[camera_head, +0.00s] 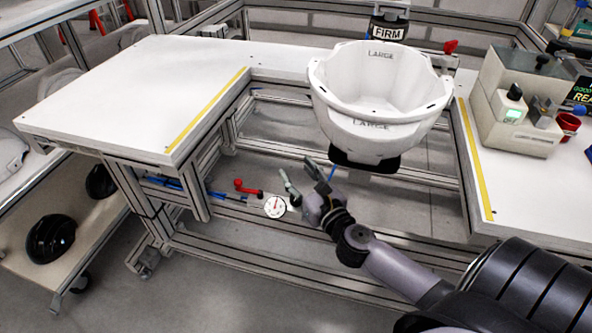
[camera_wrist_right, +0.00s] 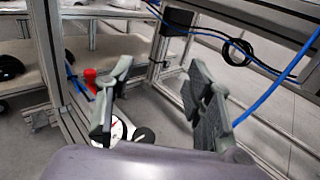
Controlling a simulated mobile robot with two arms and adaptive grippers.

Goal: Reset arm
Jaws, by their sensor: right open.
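My right gripper (camera_head: 303,183) is in front of the workbench, below and left of the white helmet shell, with its fingers apart. In the right wrist view the two fingers of my right gripper (camera_wrist_right: 160,100) are spread with nothing between them. The white helmet shell (camera_head: 345,100), marked LARGE, sits in the gap between the white tabletops. My left gripper does not show.
A white tabletop (camera_head: 110,85) with a yellow stripe is at left. Another tabletop (camera_head: 520,200) at right bears a beige machine (camera_head: 515,100). A round gauge (camera_head: 275,207) and a red-handled valve (camera_head: 247,188) are beneath. Dark helmets (camera_head: 50,238) lie on a lower shelf at left.

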